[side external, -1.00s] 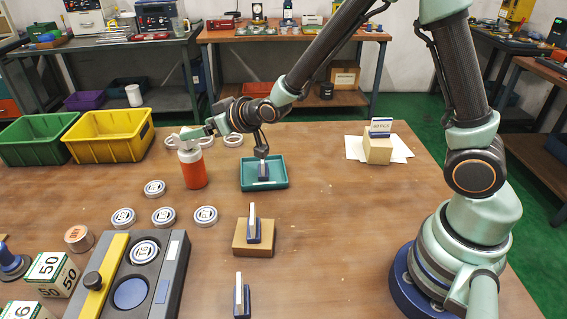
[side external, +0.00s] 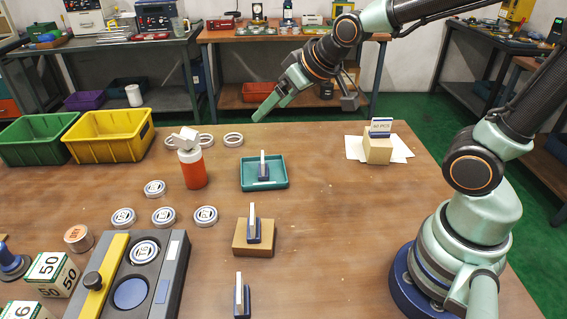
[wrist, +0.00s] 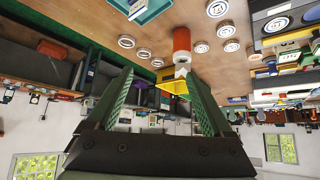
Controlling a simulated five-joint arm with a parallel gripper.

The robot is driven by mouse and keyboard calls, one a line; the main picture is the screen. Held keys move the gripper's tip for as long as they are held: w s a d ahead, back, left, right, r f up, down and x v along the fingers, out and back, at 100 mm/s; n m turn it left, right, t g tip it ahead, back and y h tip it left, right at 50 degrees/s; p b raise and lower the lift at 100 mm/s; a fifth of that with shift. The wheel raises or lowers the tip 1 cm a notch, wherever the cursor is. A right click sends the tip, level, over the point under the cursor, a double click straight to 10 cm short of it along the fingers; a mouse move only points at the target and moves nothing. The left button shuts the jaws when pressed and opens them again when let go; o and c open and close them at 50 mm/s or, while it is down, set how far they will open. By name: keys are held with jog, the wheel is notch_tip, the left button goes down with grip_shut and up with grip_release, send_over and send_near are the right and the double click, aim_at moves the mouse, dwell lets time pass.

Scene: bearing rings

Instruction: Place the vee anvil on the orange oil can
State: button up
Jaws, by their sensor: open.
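The orange oil can (side external: 193,170) stands upright on the wooden table, with a pale cap area at its top. The vee anvil (side external: 187,134), a small pale notched block, sits on top of the can. In the wrist view the anvil (wrist: 181,70) shows at the white end of the orange can (wrist: 181,41). My gripper (side external: 266,111) is raised to the right of the can and beyond it, apart from both. In the wrist view its two green fingers (wrist: 160,98) are spread with nothing held between them.
A teal tray (side external: 283,184) holding a small upright card stand is right of the can. White rings (side external: 233,139) lie behind, and several bearing rings (side external: 164,217) lie in front. Yellow (side external: 100,151) and green bins are at the left. The table's right middle is clear.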

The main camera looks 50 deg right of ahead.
jog(key=s+d+r+g, duration=0.1)
jog(key=s+d+g, duration=0.1)
jog(key=s, duration=0.8)
jog(key=shift+d+r+m+g+h, duration=0.15)
jog(key=shift+d+m+g+h, duration=0.15)
jog(key=shift+d, duration=0.05)
dwell(0.5)
